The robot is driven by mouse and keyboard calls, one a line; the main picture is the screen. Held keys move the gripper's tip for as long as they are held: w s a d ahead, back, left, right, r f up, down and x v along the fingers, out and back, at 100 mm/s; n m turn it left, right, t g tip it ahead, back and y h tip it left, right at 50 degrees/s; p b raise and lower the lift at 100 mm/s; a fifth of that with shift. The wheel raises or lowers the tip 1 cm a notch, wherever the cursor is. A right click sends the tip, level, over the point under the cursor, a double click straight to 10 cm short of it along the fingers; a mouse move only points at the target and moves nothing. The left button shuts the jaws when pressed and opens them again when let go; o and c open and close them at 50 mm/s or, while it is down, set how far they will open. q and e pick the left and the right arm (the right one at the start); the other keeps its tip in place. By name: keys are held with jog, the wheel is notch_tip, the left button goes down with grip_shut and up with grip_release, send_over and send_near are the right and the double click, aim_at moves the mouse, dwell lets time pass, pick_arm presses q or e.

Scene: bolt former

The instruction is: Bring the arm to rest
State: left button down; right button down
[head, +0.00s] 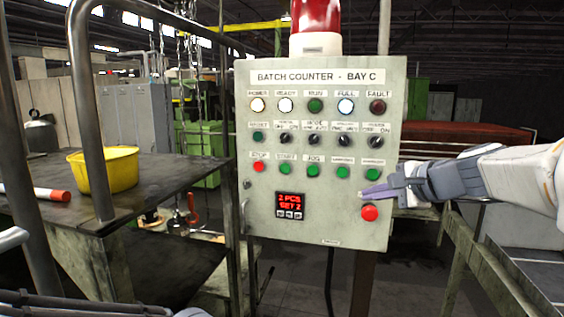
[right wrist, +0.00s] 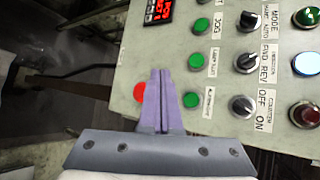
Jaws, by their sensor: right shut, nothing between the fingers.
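My right gripper (head: 366,192) is shut and empty. Its purple fingertips are in front of the lower right of the grey control panel (head: 320,75), just above a large red button (head: 370,213). In the right wrist view the shut fingers (right wrist: 160,75) point at the panel, between the red button (right wrist: 139,91) and a green button (right wrist: 191,100). I cannot tell whether the fingertips touch the panel. My right arm comes in from the right of the head view. My left gripper is not seen.
A dark metal table (head: 150,185) with a yellow bowl (head: 104,169) stands left of the panel, behind metal rails. A red beacon (head: 316,22) tops the panel. A metal frame (head: 460,240) stands at the lower right. The panel's display (head: 290,204) reads red text.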

jog(key=s+a+f+n+g, duration=0.7)
jog(key=s+a+f+n, duration=0.3)
jog(key=s+a+f, duration=0.45)
jog(key=s+f+n+g+h, duration=0.2)
jog(key=s+f+n, duration=0.3)
jog(key=s, duration=0.4)
jog(key=s+a+f+n+g+h+b, duration=0.1)
jog(key=s+f+n+g+h, duration=0.1)
jog(key=s+f+n, duration=0.4)
jog(key=s+n, duration=0.2)
jog(key=s, duration=0.1)
jog(key=shift+s+a+f+h, duration=0.15)
jog(key=shift+a+h, duration=0.05)
jog(key=shift+h, duration=0.2)
